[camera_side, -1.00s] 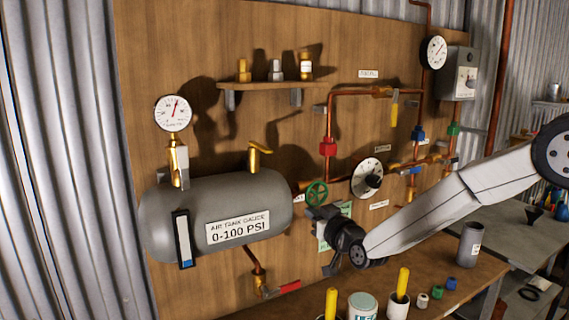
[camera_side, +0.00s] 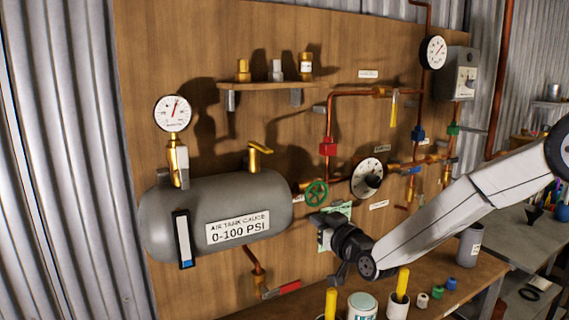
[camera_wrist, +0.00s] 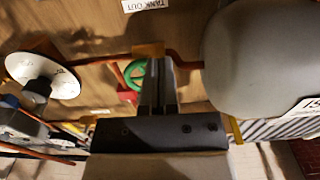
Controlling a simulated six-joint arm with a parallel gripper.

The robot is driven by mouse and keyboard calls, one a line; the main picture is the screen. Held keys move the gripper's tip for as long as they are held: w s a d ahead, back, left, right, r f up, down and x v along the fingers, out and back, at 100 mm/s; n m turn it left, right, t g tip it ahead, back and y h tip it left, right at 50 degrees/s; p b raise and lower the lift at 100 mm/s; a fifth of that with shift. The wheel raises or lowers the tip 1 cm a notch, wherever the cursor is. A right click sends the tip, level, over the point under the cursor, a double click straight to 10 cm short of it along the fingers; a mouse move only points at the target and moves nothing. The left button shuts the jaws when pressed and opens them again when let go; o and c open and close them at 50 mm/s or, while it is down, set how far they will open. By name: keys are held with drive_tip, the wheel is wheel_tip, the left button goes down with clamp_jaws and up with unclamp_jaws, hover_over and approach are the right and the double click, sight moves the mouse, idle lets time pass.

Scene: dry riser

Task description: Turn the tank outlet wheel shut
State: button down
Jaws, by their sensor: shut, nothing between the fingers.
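The green outlet wheel (camera_side: 317,193) stands on the copper line at the right end of the grey air tank (camera_side: 225,212). In the wrist view the green wheel (camera_wrist: 133,74) shows left of my fingers, which hide part of it. My gripper (camera_side: 317,221) is just below the wheel in the side view, apart from it by a small gap there. Its fingers (camera_wrist: 157,62) are shut together with nothing between them. A "TANK OUT" label (camera_wrist: 146,4) is on the board. How far the wheel is turned cannot be told.
A dial (camera_side: 367,179) is on the board right of the wheel. A red-handled valve (camera_side: 281,289) hangs below the tank. Copper pipes (camera_side: 328,110) run above the wheel. Cans and yellow-handled tools (camera_side: 402,284) stand on the bench in front of the board.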

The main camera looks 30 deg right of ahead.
drive_tip(key=shift+s, duration=1.7)
drive_tip(key=d, duration=0.2)
drive_tip(key=s+d, duration=0.1)
drive_tip(key=d, duration=0.1)
drive_tip(key=shift+r, duration=0.1)
drive_tip(key=shift+w, duration=0.2)
drive_tip(key=w, duration=0.6)
drive_tip(key=shift+w, duration=0.3)
drive_tip(key=shift+a+r, duration=0.15)
drive_tip(key=shift+r, duration=0.2)
idle(0.3)
